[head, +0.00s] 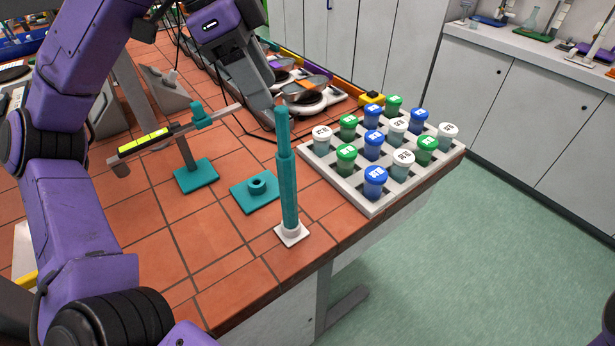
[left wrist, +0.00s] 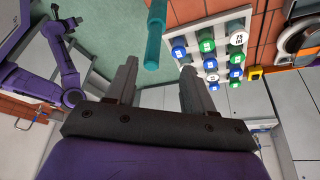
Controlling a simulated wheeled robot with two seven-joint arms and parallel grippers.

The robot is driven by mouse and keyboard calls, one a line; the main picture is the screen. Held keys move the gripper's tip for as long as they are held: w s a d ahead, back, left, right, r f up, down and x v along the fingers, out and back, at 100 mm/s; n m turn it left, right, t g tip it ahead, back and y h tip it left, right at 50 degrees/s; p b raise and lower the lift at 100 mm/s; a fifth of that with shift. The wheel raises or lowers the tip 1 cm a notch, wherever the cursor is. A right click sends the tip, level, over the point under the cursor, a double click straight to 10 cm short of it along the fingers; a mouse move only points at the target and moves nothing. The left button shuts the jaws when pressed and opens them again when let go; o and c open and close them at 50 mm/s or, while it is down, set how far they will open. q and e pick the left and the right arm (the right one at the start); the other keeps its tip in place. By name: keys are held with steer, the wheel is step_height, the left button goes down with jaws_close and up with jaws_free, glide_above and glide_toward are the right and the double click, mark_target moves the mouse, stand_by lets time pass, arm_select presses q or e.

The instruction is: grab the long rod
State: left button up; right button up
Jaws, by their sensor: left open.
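The long rod (head: 287,180) is teal and stands upright in a small white square base near the bench's front edge. Its upper part is thinner than its lower part. My left gripper (head: 264,112) is at the rod's upper end, on its left and behind it in the head view. In the left wrist view my left gripper (left wrist: 158,88) has its two fingers apart with nothing between them. The rod's end (left wrist: 156,38) shows just beyond the fingertips there. A purple arm of mine shows small at the left of that view; its gripper's state is unclear.
A white rack (head: 376,208) of several green-, blue- and white-capped jars stands right of the rod. A teal plate with a socket (head: 256,194) and a balance-like stand (head: 196,174) are to its left. The bench edge is close in front.

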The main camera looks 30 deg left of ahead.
mark_target(288, 154)
arm_select(q)
steer(key=x, duration=0.3)
steer(key=p+x, duration=0.1)
steer(key=x, duration=0.2)
steer(key=p+x, duration=0.1)
steer(key=x, duration=0.2)
steer(key=shift+s+d+f, duration=0.1)
steer(key=shift+s+d, duration=0.05)
steer(key=shift+s, duration=0.1)
steer(key=shift+s+d+f, duration=0.1)
steer(key=shift+f, duration=0.1)
steer(key=shift+s, duration=0.1)
steer(key=c, duration=0.8)
jaws_close()
arm_select(e)
steer(key=shift+s+r, duration=0.3)
steer(key=shift+r, duration=0.5)
